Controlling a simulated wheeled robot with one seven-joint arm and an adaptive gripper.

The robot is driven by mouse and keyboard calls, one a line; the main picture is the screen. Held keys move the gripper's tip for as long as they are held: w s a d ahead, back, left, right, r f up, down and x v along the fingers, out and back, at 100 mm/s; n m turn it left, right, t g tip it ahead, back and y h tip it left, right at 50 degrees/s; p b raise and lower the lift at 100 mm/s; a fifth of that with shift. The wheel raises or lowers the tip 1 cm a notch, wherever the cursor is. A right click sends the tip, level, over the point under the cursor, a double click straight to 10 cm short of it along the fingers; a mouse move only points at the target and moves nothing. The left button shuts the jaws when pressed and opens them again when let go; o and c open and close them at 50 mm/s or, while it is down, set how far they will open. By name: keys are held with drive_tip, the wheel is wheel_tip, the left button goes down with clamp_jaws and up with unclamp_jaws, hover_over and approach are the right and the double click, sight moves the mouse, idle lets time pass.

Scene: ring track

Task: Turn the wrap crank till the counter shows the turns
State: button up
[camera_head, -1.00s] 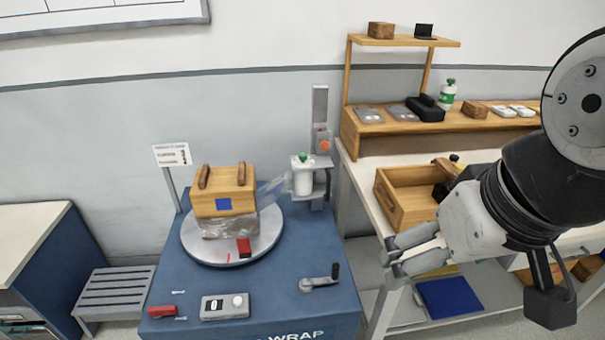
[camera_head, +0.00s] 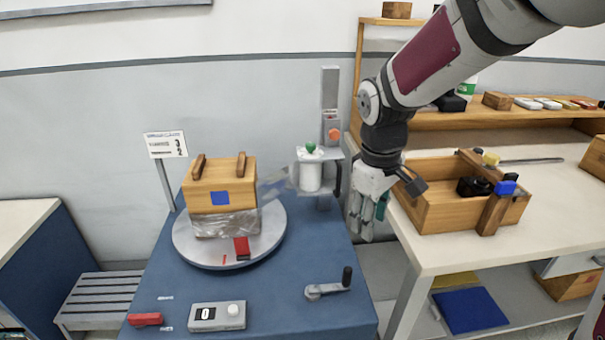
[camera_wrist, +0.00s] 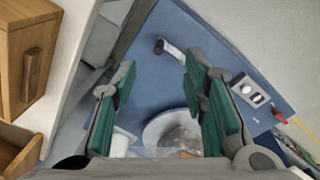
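The wrap crank (camera_head: 328,288) lies on the front right of the blue wrap station (camera_head: 270,320), its dark handle knob upright at the right end. The counter (camera_head: 217,316) sits at the front of the station and its small display appears to read 0. A wooden box (camera_head: 220,186) with film around its lower part stands on the round turntable (camera_head: 187,247). My gripper (camera_head: 367,220) hangs fingers down, above and behind the crank, near the station's right edge. In the wrist view the crank (camera_wrist: 172,50) shows beyond the spread green finger pads (camera_wrist: 158,105), with nothing between them.
A film roll holder (camera_head: 311,172) with a post stands at the station's back right, close to my gripper. A sign (camera_head: 166,145) reads 3 and 2 at its right side. A red object (camera_head: 145,319) lies front left. A workbench with an open wooden box (camera_head: 440,217) is at right.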

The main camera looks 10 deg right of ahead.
drive_tip(key=n+b, duration=0.2)
drive_tip(key=b, duration=0.1)
hover_over(348, 269)
wheel_tip(348, 269, down, 11)
drive_tip(key=shift+g+y, duration=0.4)
wheel_tip(348, 269, down, 14)
drive_tip(key=b, duration=0.3)
drive_tip(key=shift+r, duration=0.25)
clamp_jaws()
